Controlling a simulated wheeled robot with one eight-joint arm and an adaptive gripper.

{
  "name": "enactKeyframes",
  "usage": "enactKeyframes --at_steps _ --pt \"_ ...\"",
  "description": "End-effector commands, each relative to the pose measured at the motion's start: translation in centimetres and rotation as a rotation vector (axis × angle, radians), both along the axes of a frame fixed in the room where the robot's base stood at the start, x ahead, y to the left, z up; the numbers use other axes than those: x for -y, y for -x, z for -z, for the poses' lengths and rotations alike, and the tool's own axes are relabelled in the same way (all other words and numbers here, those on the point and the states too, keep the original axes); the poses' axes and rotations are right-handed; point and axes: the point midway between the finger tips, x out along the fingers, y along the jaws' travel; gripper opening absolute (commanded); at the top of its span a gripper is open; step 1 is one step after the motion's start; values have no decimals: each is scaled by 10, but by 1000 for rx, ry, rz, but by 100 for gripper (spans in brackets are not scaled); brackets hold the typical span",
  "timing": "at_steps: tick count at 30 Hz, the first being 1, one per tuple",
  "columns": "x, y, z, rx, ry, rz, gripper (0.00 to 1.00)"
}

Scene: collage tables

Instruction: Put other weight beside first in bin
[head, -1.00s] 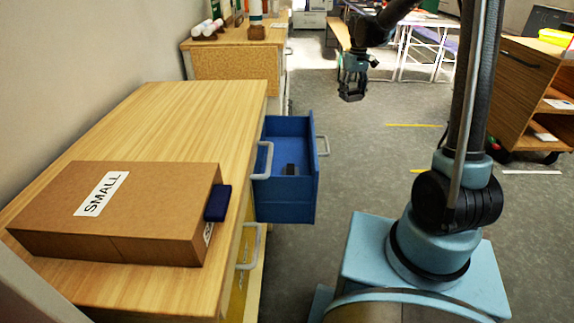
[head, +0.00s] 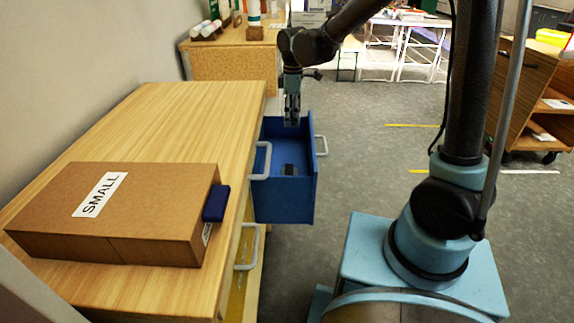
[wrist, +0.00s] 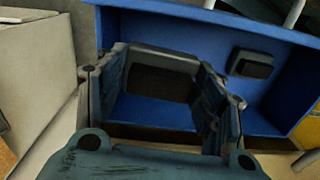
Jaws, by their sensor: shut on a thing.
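The bin is a blue open drawer (head: 275,207) at the side of the wooden cabinet; its blue wall also shows in the wrist view (wrist: 205,14). The first weight (head: 289,169), a small dark block, lies on the drawer floor; it also shows at the upper right in the wrist view (wrist: 251,65). My gripper (head: 291,120) points down over the drawer's far part. In the wrist view, my gripper (wrist: 165,95) is shut on the other weight (wrist: 160,80), a dark grey block held between the fingers, apart from the first weight.
A brown box marked SMALL (head: 110,215) lies on the cabinet top (head: 170,120), with a dark blue piece (head: 216,203) at its side. Another cabinet (head: 230,62) with bottles stands behind. Grey floor (head: 370,150) is free to the right of the drawer.

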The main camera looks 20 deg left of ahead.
Motion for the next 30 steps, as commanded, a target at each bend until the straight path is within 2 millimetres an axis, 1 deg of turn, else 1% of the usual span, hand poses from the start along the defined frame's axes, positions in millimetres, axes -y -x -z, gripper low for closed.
enactKeyframes --at_steps 1,3,7,15,18,23,30 --pt "-2 8 3 0 0 -28 19" --pt "-4 16 6 0 0 -58 19" --pt "-6 23 14 0 0 -84 19" --pt "-9 24 54 0 0 -89 19" --pt "-9 25 63 0 0 -89 19" --pt "-9 25 72 0 0 -89 19" --pt "-9 25 101 0 0 -89 19"
